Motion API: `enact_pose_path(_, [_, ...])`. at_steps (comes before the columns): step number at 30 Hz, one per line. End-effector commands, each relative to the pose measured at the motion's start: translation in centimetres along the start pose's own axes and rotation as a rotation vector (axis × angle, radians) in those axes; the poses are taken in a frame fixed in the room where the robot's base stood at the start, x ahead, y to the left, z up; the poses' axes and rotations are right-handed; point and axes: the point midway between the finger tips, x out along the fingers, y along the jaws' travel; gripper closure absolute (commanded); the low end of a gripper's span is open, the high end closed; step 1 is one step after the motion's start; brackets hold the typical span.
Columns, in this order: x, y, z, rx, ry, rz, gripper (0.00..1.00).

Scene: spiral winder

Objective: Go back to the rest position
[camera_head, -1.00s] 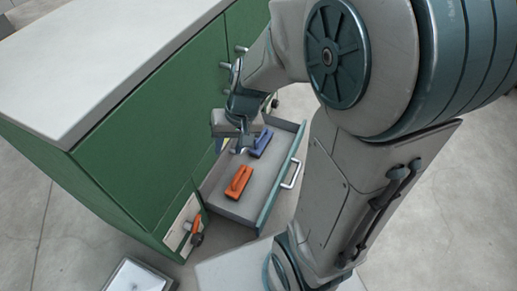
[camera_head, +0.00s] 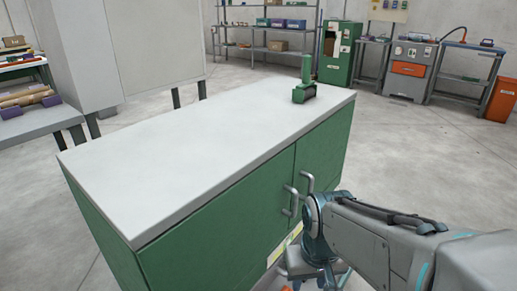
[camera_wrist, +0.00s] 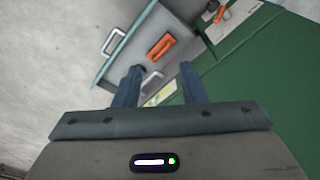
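My gripper (camera_wrist: 160,74) is open and empty in the wrist view, its two dark blue fingers apart. Beyond them is the open grey drawer (camera_wrist: 122,62), with an orange tool (camera_wrist: 162,47) lying in it. In the head view my arm reaches in from the lower right, beside the front of the green cabinet (camera_head: 217,245). My gripper's fingertips are not visible there. The drawer is almost wholly out of the head view, and the blue tool is not clearly seen in either view.
The cabinet's white top (camera_head: 200,135) carries a green device (camera_head: 305,85) at its far right corner. Two door handles (camera_head: 298,195) stick out near my arm. A grey table (camera_head: 35,122) stands at left. Shelves (camera_head: 265,35) and machines line the back; floor to the right is clear.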

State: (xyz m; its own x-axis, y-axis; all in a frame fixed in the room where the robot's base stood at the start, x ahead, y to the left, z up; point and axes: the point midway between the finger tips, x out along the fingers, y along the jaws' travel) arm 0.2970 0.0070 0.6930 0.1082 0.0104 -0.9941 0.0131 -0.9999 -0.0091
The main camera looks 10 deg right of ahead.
Motion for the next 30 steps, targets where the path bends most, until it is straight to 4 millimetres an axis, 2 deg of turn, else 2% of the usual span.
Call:
enact_pose_path(1, [-2.8,-0.1,-0.4,0.0,0.005,-0.003,0.63])
enact_pose_path(3, [-4.9,-0.2,-0.7,0.001,0.012,-0.005,0.63])
enact_pose_path(24, [-25.4,-0.2,-3.0,0.019,0.098,-0.002,0.63])
enact_pose_path(30, [-30.3,0.0,-3.3,0.024,0.124,0.006,0.63])
